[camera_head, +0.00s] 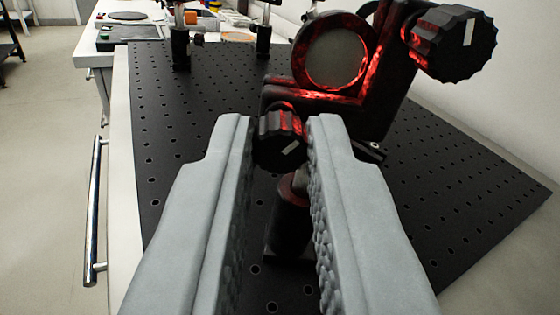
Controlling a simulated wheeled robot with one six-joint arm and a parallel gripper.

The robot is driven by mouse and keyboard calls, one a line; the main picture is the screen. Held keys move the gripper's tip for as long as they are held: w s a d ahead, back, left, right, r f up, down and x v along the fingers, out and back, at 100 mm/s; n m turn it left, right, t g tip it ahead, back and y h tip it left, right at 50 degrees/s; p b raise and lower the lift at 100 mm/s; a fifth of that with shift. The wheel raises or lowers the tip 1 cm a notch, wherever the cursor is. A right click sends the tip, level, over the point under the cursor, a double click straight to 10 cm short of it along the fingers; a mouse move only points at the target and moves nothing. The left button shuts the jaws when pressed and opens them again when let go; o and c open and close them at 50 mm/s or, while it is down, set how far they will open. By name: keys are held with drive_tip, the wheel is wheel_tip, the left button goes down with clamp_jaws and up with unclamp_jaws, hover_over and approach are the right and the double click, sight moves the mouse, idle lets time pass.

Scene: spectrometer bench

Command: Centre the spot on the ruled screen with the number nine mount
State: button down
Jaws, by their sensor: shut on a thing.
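A black mirror mount (392,98) stands on a post just beyond my gripper (281,140). It carries a round grey disc (336,56) with a dark rim, lit red around its edge. A larger black ridged knob (453,42) with a pale mark sits at the upper right, apart from the fingers. No number nine is readable on the mount. I see neither a ruled screen nor a spot on one.
The black perforated board (165,130) has bare room to the left. Two dark posts (180,48) (264,40) stand behind. Small items, including an orange block (189,18), lie at the far end. A white wall (520,110) closes the right side.

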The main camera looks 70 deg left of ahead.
drive_tip(key=n, duration=0.5)
drive_tip(key=shift+n, duration=0.3)
drive_tip(key=n, duration=0.6)
idle(0.4)
drive_tip(key=c, duration=1.4)
unclamp_jaws()
drive_tip(key=shift+o, duration=0.2)
drive_tip(key=shift+d, duration=0.1)
drive_tip(key=v, duration=1.7)
drive_tip(key=shift+d+f, duration=0.1)
